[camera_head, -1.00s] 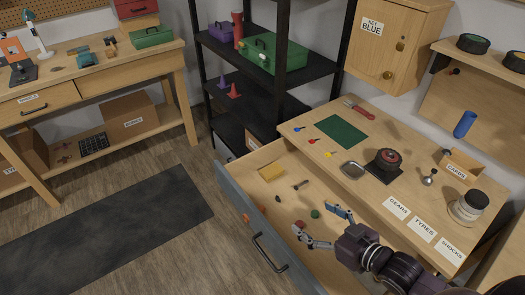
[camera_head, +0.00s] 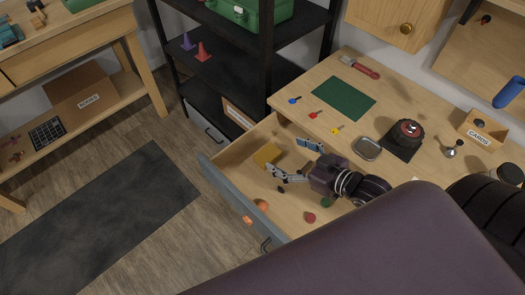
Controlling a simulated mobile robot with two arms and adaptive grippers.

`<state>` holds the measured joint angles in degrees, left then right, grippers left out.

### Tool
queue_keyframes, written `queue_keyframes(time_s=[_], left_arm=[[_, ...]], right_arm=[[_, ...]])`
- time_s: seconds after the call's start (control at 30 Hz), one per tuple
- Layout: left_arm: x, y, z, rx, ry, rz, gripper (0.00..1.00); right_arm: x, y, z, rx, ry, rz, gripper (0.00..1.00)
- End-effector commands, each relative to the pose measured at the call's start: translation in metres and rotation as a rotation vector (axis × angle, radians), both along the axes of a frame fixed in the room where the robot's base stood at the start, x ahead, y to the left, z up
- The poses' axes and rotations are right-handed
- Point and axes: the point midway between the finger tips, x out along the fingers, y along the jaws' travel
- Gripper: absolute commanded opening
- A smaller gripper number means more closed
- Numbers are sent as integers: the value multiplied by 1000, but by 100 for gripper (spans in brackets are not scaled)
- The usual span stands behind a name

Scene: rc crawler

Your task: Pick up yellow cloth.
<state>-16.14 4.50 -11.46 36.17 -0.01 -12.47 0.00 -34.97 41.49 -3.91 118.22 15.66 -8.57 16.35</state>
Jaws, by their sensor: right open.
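The yellow cloth (camera_head: 267,154) lies folded in the open drawer (camera_head: 228,198), near its far left corner. My right gripper (camera_head: 290,159) is over the drawer, just right of the cloth, with its fingers spread and pointing left toward it. The jaws are open and hold nothing. From this angle I cannot tell whether a finger touches the cloth. My left gripper is not in view.
The workbench (camera_head: 301,86) behind the drawer carries a green mat (camera_head: 343,98), several keys, a metal tin (camera_head: 367,148) and a black-and-red round part (camera_head: 408,131). Small red, green and orange pieces lie in the drawer. A black shelf (camera_head: 230,70) stands at the back left.

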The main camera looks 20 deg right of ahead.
Motion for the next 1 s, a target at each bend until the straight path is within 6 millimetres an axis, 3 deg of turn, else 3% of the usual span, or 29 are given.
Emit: queue_keyframes(time_s=[0.03,0.13,0.43,1.0], left_arm=[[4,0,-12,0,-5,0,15],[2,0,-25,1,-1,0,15],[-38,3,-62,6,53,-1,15],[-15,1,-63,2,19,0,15]], right_arm=[[0,0,-13,0,0,0,82],[0,0,-25,0,0,0,82],[0,0,-59,0,0,0,82],[30,8,-74,0,-1,0,82]])
